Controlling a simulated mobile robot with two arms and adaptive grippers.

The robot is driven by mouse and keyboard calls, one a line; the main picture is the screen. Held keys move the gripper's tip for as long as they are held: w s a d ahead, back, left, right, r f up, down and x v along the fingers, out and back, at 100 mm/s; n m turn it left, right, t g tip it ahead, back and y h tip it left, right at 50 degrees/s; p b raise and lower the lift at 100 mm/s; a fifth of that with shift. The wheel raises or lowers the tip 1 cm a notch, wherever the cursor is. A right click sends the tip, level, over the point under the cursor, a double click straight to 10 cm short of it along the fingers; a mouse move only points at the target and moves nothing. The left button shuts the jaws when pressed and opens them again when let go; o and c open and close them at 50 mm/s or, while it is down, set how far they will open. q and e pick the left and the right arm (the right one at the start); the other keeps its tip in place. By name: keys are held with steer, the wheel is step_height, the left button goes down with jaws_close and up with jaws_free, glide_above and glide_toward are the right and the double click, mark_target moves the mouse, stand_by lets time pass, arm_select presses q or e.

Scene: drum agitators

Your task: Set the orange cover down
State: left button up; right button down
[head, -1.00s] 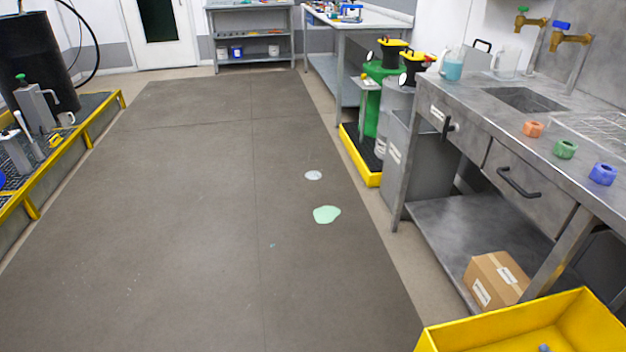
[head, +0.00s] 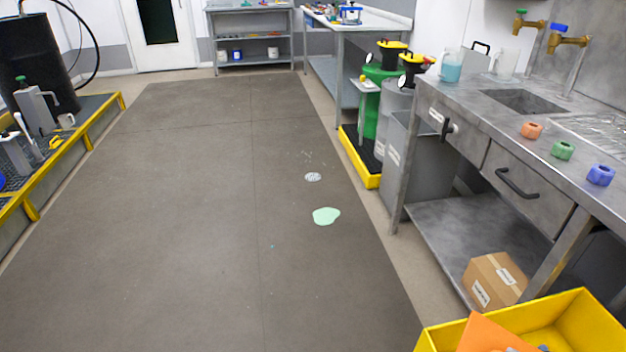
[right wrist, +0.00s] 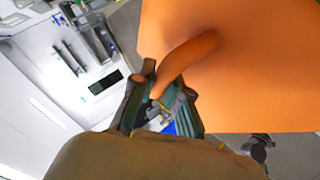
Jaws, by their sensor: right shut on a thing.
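The orange cover (head: 486,335) shows at the bottom edge of the head view, in front of the yellow bin; most of it is cut off. In the right wrist view the cover (right wrist: 240,70) is a broad flat orange sheet with a curved orange handle (right wrist: 190,58). My right gripper (right wrist: 160,98) is shut on the end of this handle and holds the cover. I cannot tell whether the cover touches the bin. My left gripper is not in view.
The open yellow bin (head: 440,336) is at the bottom right. A steel sink bench (head: 480,100) with a cardboard box (head: 495,280) on its lower shelf runs along the right.

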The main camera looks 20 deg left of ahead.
steer(key=w+a+r+m+h, duration=0.1)
steer(key=r+m+h, duration=0.1)
steer(key=w+a+r+m+t+h, duration=0.1)
steer(key=w+a+r+m+h, duration=0.2)
steer(key=a+r, duration=0.1)
steer(key=shift+w+r+m+h, duration=0.15)
steer(key=shift+m+h, duration=0.25)
